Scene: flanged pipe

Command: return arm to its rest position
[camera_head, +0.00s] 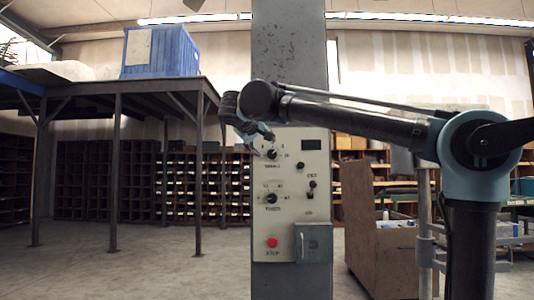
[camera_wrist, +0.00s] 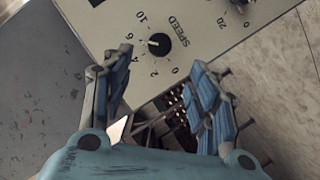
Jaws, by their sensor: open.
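My arm reaches in from the right in the head view, and my gripper (camera_head: 268,135) is in front of the upper part of a grey control panel (camera_head: 291,224). In the wrist view my gripper (camera_wrist: 158,85) is open, its two blue-padded fingers apart with nothing between them. The speed knob (camera_wrist: 159,43) lies just beyond the fingertips in the wrist view. It also shows in the head view (camera_head: 271,154), just below the gripper. I cannot tell whether a fingertip touches the panel.
The panel is on a grey column (camera_head: 290,65). It carries a red stop button (camera_head: 272,242), a lower knob (camera_head: 271,198) and a small box (camera_head: 313,243). A brown crate (camera_head: 370,225) stands to the right. A steel platform (camera_head: 120,88) is at left, with open floor before it.

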